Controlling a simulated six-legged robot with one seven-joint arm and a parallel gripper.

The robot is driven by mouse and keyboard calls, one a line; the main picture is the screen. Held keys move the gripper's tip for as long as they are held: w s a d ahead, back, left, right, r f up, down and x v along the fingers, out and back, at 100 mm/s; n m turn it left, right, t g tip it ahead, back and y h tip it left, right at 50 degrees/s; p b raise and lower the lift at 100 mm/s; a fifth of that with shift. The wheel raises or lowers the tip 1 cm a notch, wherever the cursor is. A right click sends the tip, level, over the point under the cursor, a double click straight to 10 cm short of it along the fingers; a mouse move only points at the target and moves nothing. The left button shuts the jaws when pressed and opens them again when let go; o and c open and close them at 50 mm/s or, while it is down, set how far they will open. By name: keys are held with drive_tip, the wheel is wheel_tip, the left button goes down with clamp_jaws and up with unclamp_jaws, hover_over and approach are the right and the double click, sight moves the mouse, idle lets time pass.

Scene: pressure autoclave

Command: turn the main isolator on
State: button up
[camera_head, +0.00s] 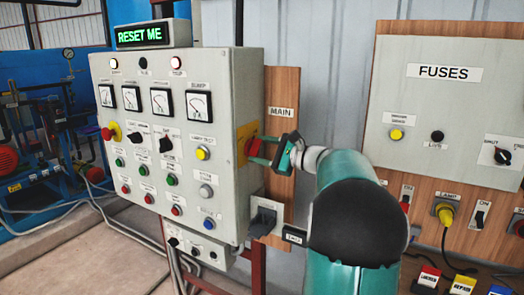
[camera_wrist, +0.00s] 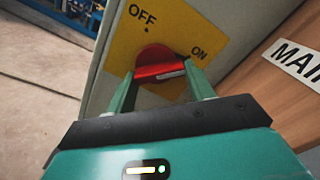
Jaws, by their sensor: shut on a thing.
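The main isolator is a red rotary handle (camera_wrist: 158,62) on a yellow plate (camera_wrist: 138,22) marked OFF and ON. The plate is on the right side wall of the grey control panel, beside the MAIN label (camera_head: 281,112). In the head view the red handle (camera_head: 250,146) shows just beyond my fingers. My gripper (camera_wrist: 160,78) is shut on the red handle, one green finger at each side. In the wrist view the handle's grip bar lies across the picture, its right end toward the ON side. My gripper also shows in the head view (camera_head: 268,152).
The grey control panel (camera_head: 222,75) carries gauges, lamps and buttons, with a RESET ME display (camera_head: 140,34) on top. The FUSES panel (camera_head: 440,120) stands to the right of my arm.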

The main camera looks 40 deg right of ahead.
idle(0.3)
drive_tip(key=o, duration=1)
drive_tip(key=v, duration=1.3)
drive_tip(key=shift+s+d, duration=0.1)
drive_tip(key=shift+s, duration=0.3)
